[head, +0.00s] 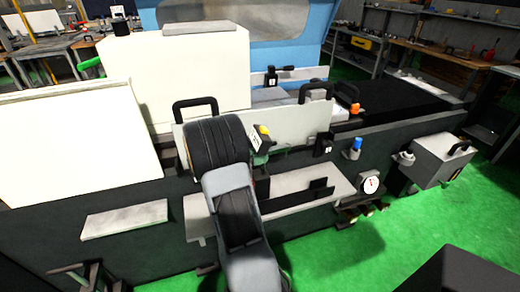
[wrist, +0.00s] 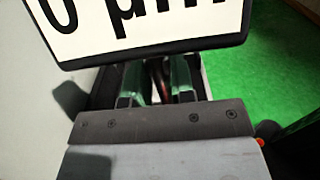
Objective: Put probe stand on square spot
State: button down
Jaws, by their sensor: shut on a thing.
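My gripper (head: 258,152) is shut on the probe stand, beyond the end of my dark arm in the head view. The probe stand shows there as a small white display (head: 254,139) with a yellow part. In the wrist view its white display (wrist: 140,22), with a black rim and the text "0 µm", fills the top and is tilted. My gripper (wrist: 158,82) shows below it, its greenish fingers partly hidden by the display. The stand's base is hidden. I cannot make out the square spot.
A light panel with black handles (head: 300,124) stands behind my gripper. A ledge (head: 325,187) with a dark bracket runs along the machine front. A round dial (head: 370,185) and a grey box (head: 440,160) are to the right.

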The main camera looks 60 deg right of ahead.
jog(key=shift+f, duration=0.55)
jog(key=c, duration=1.4)
grip_release()
jog(key=shift+f, duration=0.1)
jog(key=o, duration=0.4)
jog(key=shift+o, duration=0.2)
